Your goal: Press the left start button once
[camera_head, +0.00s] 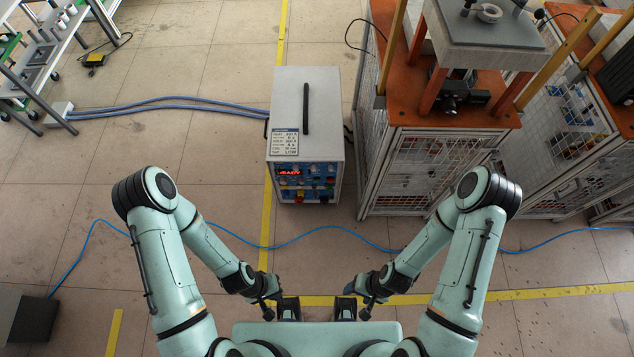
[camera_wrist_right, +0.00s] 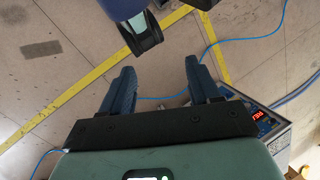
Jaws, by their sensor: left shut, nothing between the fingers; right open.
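The heater unit (camera_head: 321,95) is a pale grey box with a black top handle, standing on the floor ahead at centre. Its blue front panel (camera_head: 303,182) carries a lit red display reading about READY and several small coloured buttons and knobs. The left start button is too small to single out. My left gripper (camera_head: 269,306) is shut and empty, low in front of the panel and apart from it. My right gripper (camera_head: 366,296) is open and empty, apart from the unit; in the right wrist view its fingers (camera_wrist_right: 160,88) are spread, with a panel corner (camera_wrist_right: 262,120) beyond.
A caged orange-topped bench (camera_head: 440,150) stands right of the unit. A shelf rack (camera_head: 45,60) is at the upper left. Blue cables (camera_head: 170,105) run to the unit, and a thin blue cable (camera_head: 335,228) crosses the floor. The floor between grippers and unit is otherwise clear.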

